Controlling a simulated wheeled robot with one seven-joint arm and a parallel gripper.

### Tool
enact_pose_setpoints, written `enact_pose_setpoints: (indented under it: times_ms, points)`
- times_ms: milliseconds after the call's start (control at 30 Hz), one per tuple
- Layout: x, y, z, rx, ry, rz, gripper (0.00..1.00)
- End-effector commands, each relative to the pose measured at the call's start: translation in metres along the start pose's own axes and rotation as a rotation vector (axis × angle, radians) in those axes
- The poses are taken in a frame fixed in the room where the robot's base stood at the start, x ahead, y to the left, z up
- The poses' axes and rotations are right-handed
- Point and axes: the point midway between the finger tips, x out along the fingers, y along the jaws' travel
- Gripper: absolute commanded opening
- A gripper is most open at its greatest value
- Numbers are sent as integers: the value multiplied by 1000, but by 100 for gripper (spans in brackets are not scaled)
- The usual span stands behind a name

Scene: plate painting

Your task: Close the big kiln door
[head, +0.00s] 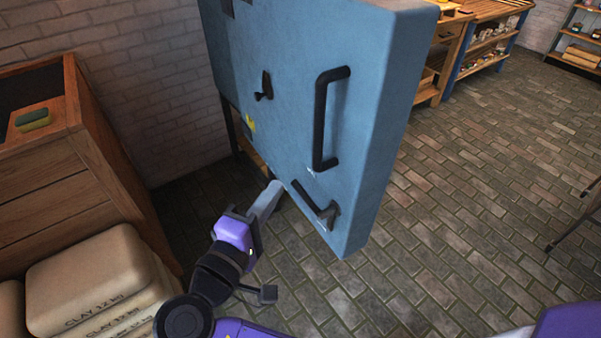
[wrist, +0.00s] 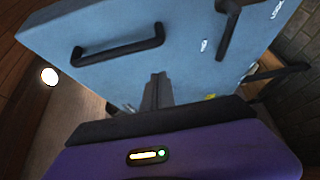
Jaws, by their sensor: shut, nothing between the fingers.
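The big kiln door (head: 290,60) is a thick light-blue slab. It stands swung open, with its right edge out over the brick floor. It carries a long black vertical handle (head: 326,120), a small black latch (head: 264,87) and a black lever (head: 320,208) near its bottom. My gripper (head: 274,190) is shut and empty, low by the door's lower left edge. In the wrist view the door (wrist: 185,60) fills the upper part, with a black handle (wrist: 118,45) beyond my fingertips (wrist: 158,80). I cannot tell whether the fingers touch the door. The kiln's inside is hidden.
A wooden crate (head: 60,190) and stacked clay bags (head: 90,275) stand close at the left. Wooden shelving (head: 490,40) is at the back right. A dark-legged stand (head: 577,215) is at the right edge. The brick floor (head: 450,220) right of the door is clear.

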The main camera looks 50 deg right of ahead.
Motion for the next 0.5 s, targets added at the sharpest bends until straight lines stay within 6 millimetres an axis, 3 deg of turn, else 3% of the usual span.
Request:
enact_pose_setpoints:
  times_ms: [200,500]
  points:
    - [43,1,1,0,-4,-2,0]
    - [65,0,26,1,1,-1,0]
